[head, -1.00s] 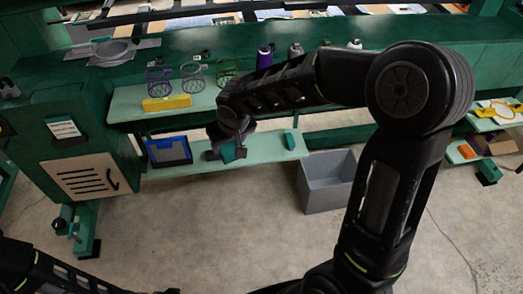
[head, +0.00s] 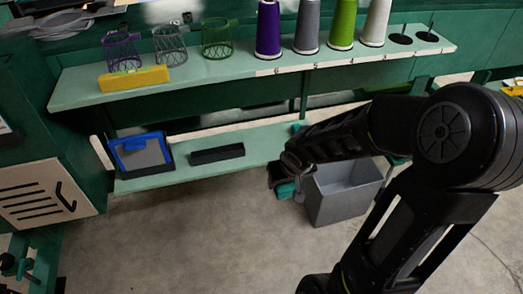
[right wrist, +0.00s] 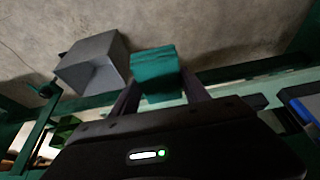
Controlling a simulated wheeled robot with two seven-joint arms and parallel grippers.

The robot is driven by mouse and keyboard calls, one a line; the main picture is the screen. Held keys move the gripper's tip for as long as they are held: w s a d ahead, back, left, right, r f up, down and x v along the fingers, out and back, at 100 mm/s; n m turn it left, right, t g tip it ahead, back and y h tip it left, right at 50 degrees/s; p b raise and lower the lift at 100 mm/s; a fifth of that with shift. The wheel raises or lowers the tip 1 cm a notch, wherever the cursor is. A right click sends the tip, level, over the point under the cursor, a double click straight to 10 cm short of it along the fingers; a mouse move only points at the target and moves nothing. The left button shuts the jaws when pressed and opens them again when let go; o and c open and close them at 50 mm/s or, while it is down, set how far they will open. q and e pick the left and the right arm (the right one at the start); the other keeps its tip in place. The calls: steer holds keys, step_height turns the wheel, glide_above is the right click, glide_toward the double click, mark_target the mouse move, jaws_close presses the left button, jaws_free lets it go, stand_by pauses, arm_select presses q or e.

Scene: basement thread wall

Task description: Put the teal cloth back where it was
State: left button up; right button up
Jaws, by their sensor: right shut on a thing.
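My right gripper (head: 284,182) is shut on a teal cloth (head: 286,191), a small folded block that shows below the dark fingers in the head view. In the right wrist view the cloth (right wrist: 157,72) sits between the two fingertips. The gripper is in front of the light green lower shelf (head: 240,169), near its right part and just left of the grey bin. A small teal thing (head: 298,127) shows behind my arm at the shelf's back; I cannot tell what it is. My left gripper is out of view.
The grey bin (head: 340,200) stands on the floor, partly behind my right arm. A black tray (head: 217,154) and a blue-framed holder (head: 140,154) are on the lower shelf. The upper shelf holds a yellow block (head: 134,78), wire baskets and thread cones (head: 307,27).

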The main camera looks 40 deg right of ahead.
steer(key=shift+r, duration=0.1)
steer(key=shift+w, duration=0.2)
steer(key=w+d, duration=0.1)
steer(key=w, duration=0.3)
steer(key=w+d+p, duration=0.1)
steer(key=w+d, duration=0.1)
steer(key=w, duration=0.3)
steer(key=w+d+p, duration=0.1)
steer(key=w, duration=0.3)
steer(key=shift+w+d, duration=0.15)
steer(key=shift+d, duration=0.25)
steer(key=shift+w, duration=0.15)
steer(key=shift+w+d, duration=0.25)
steer(key=shift+w, duration=0.3)
steer(key=shift+w+d, duration=0.2)
steer(key=shift+w, duration=0.35)
steer(key=shift+x, duration=0.9)
